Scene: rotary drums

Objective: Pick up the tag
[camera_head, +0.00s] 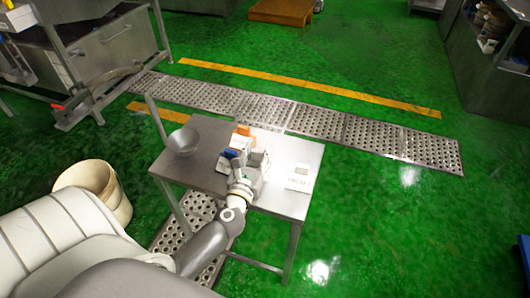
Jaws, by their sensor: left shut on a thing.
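My left arm reaches in from the lower left over a small steel table (205,178). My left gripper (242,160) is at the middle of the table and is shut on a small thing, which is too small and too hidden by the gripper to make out. I cannot clearly pick out the tag. A blue item (231,153) and an orange-and-white item (243,139) show close around the fingers. I cannot tell whether they touch the gripper. My right gripper is not in view.
A white scale-like device (300,178) stands at the table's right. A metal bowl or scoop (183,141) with a long handle is at its left. A beige bucket (95,188) stands on the floor at left. Perforated grating (320,122) crosses the green floor behind the table.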

